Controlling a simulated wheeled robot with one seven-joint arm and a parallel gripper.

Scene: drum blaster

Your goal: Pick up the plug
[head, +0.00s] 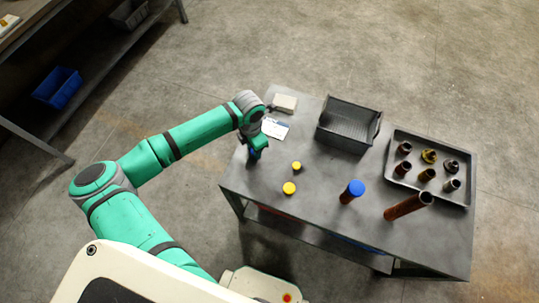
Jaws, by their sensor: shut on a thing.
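My gripper (254,156) is at the left end of the grey table (325,205), pointing down. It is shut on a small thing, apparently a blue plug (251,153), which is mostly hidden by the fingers. I cannot tell whether it touches the tabletop. Two yellow plugs, one farther back (296,166) and one nearer the front edge (289,188), stand to the right of the gripper. A brown tube (347,197) with a blue cap (356,187) stands farther right.
A bare brown tube (408,206) is at the front right. A black bin (348,126) stands at the back. A grey tray (428,195) holds several short pipe pieces. A paper sheet (276,128) and pale box (285,102) are behind the gripper. A dark shelf (60,60) is far left.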

